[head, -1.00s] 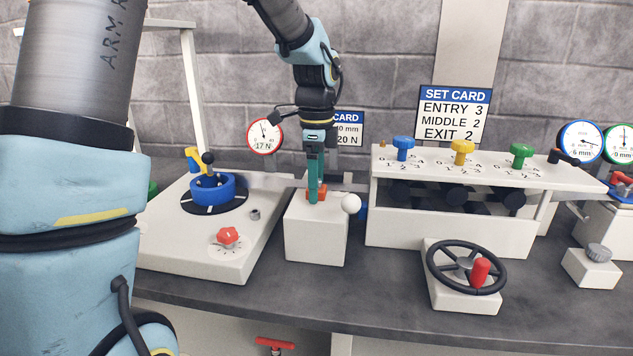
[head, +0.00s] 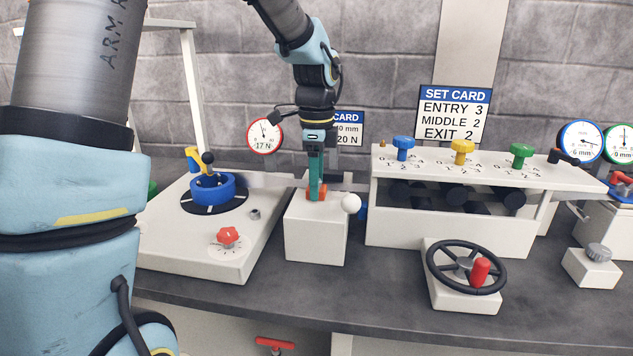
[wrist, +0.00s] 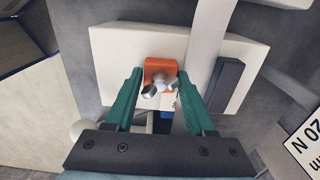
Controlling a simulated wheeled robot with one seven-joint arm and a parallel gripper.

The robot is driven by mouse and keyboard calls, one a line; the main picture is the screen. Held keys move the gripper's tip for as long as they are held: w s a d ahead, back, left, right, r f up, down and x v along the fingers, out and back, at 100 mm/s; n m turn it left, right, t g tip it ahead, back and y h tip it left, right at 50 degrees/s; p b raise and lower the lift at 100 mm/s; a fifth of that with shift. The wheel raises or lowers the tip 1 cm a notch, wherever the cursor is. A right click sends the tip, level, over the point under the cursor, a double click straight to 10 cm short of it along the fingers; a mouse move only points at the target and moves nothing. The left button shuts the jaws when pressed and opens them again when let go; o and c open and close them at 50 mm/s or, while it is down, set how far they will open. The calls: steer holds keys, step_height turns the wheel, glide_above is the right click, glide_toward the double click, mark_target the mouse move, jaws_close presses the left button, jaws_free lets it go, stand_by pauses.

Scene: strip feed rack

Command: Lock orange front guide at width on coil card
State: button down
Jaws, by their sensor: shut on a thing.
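The orange front guide (wrist: 161,68) sits on a white block (wrist: 110,50), with a silver wing-shaped screw (wrist: 158,84) on it. My gripper (head: 317,196) hides part of the guide in the head view. The coil card (head: 349,130) is behind my wrist, partly hidden; "20 N" is readable and the mm figure is partly covered.
A white ball knob (head: 351,203) is close to the right of the fingers. Left stands a blue coil hub (head: 212,187) with a red knob (head: 228,236) and a 17 N dial (head: 265,136). Right are the roller rack (head: 400,225) and a handwheel (head: 467,266).

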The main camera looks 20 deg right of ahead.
steer(key=shift+w+d+r+p, duration=0.1)
steer(key=shift+w+d+p, duration=0.25)
steer(key=shift+p, duration=0.35)
steer(key=shift+c, duration=1.6)
jaws_free()
steer(key=shift+a, duration=0.1)
step_height(320, 180, up, 11)
steer(key=b, duration=0.1)
steer(key=shift+f, duration=0.2)
